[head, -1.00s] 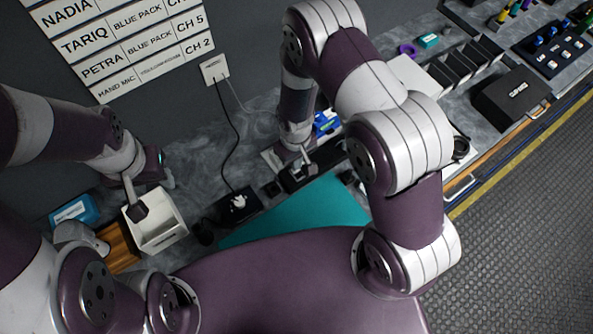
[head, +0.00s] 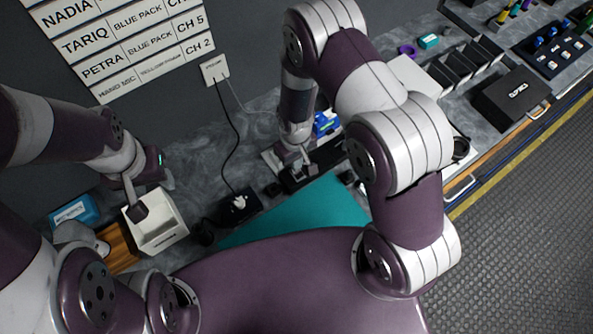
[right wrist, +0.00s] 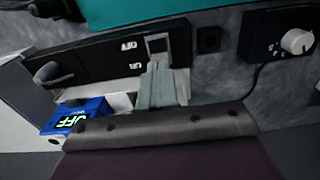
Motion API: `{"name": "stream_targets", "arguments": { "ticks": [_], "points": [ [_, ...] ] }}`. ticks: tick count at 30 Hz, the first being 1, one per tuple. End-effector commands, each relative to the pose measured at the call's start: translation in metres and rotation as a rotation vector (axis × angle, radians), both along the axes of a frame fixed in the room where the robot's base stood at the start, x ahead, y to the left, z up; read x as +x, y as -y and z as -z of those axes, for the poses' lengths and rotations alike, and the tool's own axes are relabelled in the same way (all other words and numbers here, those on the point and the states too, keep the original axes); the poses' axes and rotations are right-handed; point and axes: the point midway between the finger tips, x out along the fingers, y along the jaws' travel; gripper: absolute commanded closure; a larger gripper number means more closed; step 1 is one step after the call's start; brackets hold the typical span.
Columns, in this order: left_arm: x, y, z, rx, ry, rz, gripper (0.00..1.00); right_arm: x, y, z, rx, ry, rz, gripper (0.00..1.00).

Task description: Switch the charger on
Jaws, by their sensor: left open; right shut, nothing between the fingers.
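The charger is a long black unit (right wrist: 100,57) in the right wrist view, with small white markings and a grey-framed rocker switch (right wrist: 157,45). A blue box (right wrist: 74,114) beside it has a lit green display reading OFF. My right gripper (right wrist: 158,80) is shut and empty, with its fingertips just at the near edge of the switch; I cannot tell whether they touch it. In the head view the right gripper (head: 300,168) is over the charger (head: 328,154), partly hiding it. My left gripper (head: 138,212) is open and empty above a white bin.
The white bin (head: 163,234) stands at the left, near a blue box (head: 74,212). A black box with a white knob (head: 238,208) and a cable lies left of the charger. A teal mat (head: 310,212) lies in front. Black dividers (head: 465,65) stand farther right.

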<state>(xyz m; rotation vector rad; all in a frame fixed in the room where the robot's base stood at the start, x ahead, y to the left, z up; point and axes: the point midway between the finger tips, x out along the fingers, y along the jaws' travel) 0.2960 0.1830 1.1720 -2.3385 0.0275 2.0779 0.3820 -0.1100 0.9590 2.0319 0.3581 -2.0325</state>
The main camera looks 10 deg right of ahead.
Motion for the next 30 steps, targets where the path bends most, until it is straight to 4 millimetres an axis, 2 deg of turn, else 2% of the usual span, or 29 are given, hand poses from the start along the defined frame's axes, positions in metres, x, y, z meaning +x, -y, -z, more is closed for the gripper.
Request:
{"name": "stream_targets", "arguments": {
  "ticks": [30],
  "points": [
    [0.0000, 0.0000, 0.0055, 0.000, 0.000, 0.000, 0.52, 0.0000, 0.0000, 0.0070, 0.000, 0.000, 0.000, 1.00]
  ]
}}
